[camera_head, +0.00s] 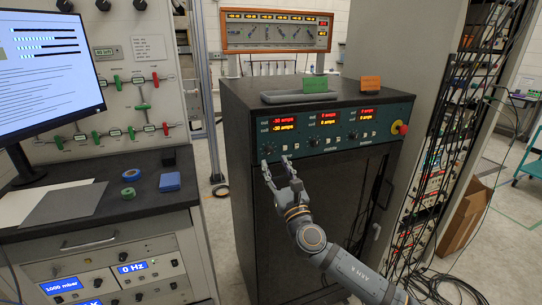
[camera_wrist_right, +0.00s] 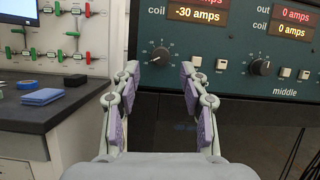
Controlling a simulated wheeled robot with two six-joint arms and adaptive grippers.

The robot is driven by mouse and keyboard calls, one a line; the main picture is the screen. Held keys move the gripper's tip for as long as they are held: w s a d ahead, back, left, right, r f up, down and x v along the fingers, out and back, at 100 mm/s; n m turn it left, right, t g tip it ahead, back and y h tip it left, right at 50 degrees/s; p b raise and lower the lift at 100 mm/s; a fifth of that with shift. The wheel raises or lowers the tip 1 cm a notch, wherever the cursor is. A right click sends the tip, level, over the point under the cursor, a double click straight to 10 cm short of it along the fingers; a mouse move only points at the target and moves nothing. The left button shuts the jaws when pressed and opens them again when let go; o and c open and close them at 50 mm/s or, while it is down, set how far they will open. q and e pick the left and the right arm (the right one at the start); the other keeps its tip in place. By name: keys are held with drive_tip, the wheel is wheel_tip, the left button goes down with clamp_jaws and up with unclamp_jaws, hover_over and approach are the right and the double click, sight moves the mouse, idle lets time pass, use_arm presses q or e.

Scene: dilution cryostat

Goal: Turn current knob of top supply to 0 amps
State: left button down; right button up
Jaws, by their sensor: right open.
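The teal supply panel (camera_head: 338,127) runs along the top front of the black cabinet. Its left section shows out -30 amps in red and coil -30 amps in yellow on the displays (camera_head: 284,124). Below them is the left section's black knob (camera_head: 267,148), also in the right wrist view (camera_wrist_right: 160,57). The middle section has a similar knob (camera_wrist_right: 261,67) and reads 0 amps. My right gripper (camera_head: 276,162) is open and empty just below the left knob; in the wrist view (camera_wrist_right: 160,74) the knob appears between its fingertips, apart from them. My left gripper is out of view.
Small white buttons (camera_wrist_right: 222,64) sit right of the left knob. A red knob on yellow (camera_head: 401,129) is at the panel's right end. A dark bench (camera_head: 75,205) with tape and a blue block stands left. Black cables (camera_head: 445,160) hang at right.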

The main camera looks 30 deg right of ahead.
sight(271, 154)
drive_tip(key=p+x, duration=0.1)
drive_tip(key=x, duration=0.2)
drive_tip(key=shift+w+d+r, duration=0.15)
drive_tip(key=shift+w, duration=0.15)
clamp_jaws()
